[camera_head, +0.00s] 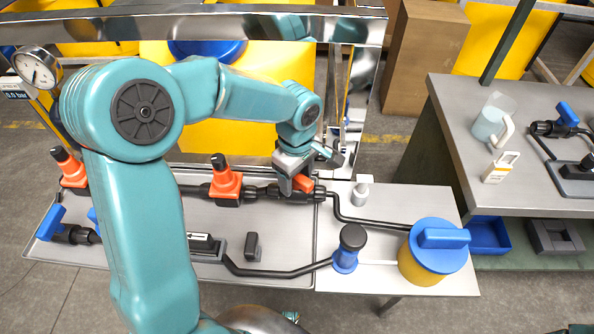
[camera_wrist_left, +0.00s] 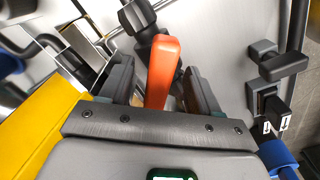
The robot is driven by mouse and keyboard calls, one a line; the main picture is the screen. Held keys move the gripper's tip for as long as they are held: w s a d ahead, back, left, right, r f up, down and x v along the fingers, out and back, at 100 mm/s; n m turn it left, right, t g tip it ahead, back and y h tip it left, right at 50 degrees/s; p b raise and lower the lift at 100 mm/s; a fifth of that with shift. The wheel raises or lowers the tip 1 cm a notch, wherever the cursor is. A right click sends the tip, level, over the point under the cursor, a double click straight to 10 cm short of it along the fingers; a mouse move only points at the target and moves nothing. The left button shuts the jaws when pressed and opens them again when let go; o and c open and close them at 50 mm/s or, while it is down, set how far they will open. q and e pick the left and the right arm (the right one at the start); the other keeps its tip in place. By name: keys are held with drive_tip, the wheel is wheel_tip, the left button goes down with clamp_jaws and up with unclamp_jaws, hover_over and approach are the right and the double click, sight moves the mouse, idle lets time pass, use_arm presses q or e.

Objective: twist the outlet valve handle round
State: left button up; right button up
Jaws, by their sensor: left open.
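The orange-red valve handle (camera_head: 304,184) sits on a black valve in the pipe along the back of the tray. It also shows in the left wrist view (camera_wrist_left: 163,68), pointing from the black valve body (camera_wrist_left: 137,16) toward my gripper. My left gripper (camera_head: 300,178) is over this handle, pointing down. In the left wrist view my left gripper (camera_wrist_left: 160,86) is open, with one finger on each side of the handle and visible gaps. In the head view the gripper hides part of the valve. My right gripper is not in view.
A blue-handled valve (camera_head: 50,222) is at the far left. A black-capped blue post (camera_head: 349,248) and a yellow tank with a blue lid (camera_head: 425,268) stand right. A metal frame (camera_head: 350,80) rises behind the gripper.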

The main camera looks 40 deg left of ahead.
use_arm(q)
wheel_tip(320, 180, up, 7)
drive_tip(key=p, duration=0.4)
drive_tip(key=shift+w+d+f+p, duration=0.1)
drive_tip(key=shift+w+f+p, duration=0.1)
drive_tip(key=shift+p, duration=0.1)
drive_tip(key=shift+s+r, duration=0.1)
drive_tip(key=shift+r, duration=0.2)
drive_tip(key=shift+f, duration=0.1)
drive_tip(key=shift+c, duration=0.3)
